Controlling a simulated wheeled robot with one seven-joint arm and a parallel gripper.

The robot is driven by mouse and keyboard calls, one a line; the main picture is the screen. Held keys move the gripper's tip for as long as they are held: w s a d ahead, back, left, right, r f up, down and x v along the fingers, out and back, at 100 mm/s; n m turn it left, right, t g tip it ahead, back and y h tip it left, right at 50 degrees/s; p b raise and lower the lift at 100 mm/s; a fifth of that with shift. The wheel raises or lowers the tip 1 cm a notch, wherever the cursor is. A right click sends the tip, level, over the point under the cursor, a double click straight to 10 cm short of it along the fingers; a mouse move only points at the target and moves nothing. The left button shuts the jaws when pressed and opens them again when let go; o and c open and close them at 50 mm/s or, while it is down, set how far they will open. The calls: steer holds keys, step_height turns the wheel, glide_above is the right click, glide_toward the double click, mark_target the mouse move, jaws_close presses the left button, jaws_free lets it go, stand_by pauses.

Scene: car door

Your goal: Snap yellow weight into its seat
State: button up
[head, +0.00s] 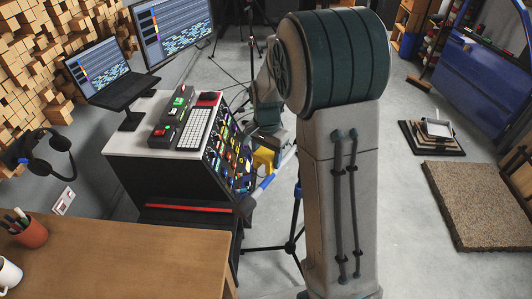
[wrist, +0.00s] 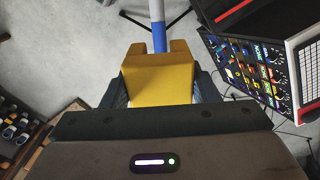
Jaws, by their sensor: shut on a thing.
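The yellow weight (wrist: 158,80) is a block with a notch in its far edge. It sits between the fingers of my gripper (wrist: 160,92) in the wrist view, and the gripper is shut on it. A pole with a blue band (wrist: 159,40) and a white length beyond runs up to the notch; I cannot tell whether the weight touches it or is seated. In the head view the weight (head: 264,157) is partly hidden by my arm and lies close to the blue and white pole (head: 268,181). My fingertips are mostly hidden there.
A black tripod (head: 291,246) stands below the pole. The mixing desk (head: 225,155), with knobs and a keyboard, is close on the left. A wooden table (head: 130,262) is at front left. Open floor lies right of my arm, with a brown mat (head: 480,205).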

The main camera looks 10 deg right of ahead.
mark_target(267, 152)
steer(key=shift+f+b, duration=2.3)
steer(key=shift+f, duration=0.6)
steer(key=shift+f+b, duration=1.65)
steer(key=shift+f, duration=0.35)
steer(key=o, duration=1.5)
steer(key=shift+r, duration=0.1)
step_height(267, 152, up, 14)
steer(key=shift+f+b, duration=0.1)
steer(key=shift+b, duration=0.4)
